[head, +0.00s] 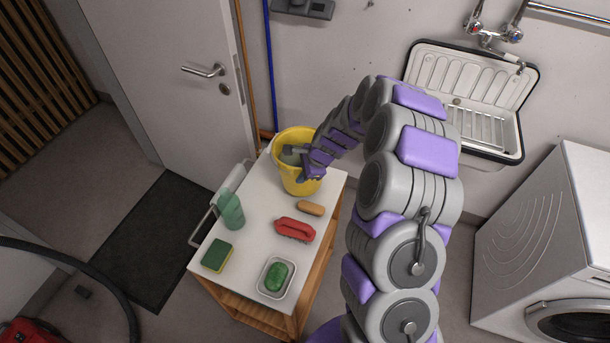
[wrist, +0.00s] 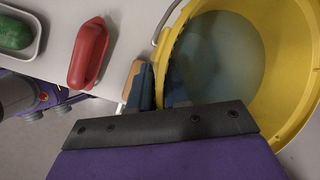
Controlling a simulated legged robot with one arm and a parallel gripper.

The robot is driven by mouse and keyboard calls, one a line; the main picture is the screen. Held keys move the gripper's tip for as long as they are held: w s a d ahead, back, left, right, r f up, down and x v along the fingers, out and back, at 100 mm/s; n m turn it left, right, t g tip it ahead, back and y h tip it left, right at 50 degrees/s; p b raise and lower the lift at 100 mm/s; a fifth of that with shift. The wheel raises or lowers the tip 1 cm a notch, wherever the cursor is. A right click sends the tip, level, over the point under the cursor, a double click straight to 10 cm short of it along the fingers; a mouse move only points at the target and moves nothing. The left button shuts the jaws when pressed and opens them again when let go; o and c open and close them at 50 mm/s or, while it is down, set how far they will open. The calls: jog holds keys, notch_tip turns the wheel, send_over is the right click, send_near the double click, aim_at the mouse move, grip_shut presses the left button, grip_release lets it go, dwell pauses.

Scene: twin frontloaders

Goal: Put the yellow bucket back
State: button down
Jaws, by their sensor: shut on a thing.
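The yellow bucket (head: 289,180) stands upright at the far end of the white-topped wooden cart (head: 256,234). It fills the right of the wrist view (wrist: 297,45), with greyish content or a shaded bottom inside; I cannot tell which. My gripper (head: 302,161) reaches in from the right and is shut on the bucket's rim. In the wrist view, one dark blue finger is outside the wall and the other inside, with the rim between them (wrist: 160,90). The bucket's handle (wrist: 165,22) shows at its side. I cannot tell whether the bucket's base touches the cart.
On the cart are a wooden brush (head: 310,208), a red brush (head: 295,229), a green soap in a white dish (head: 276,278), a sponge (head: 217,255) and a green bottle (head: 231,210). A sink (head: 470,100) and a washing machine (head: 550,240) are at right.

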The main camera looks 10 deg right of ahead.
jog(key=shift+w+f+b, duration=0.15)
jog(key=shift+f+b, duration=0.45)
jog(key=shift+f, duration=0.85)
jog(key=c, duration=1.4)
grip_release()
jog(key=o, duration=0.3)
jog(key=shift+s, duration=0.2)
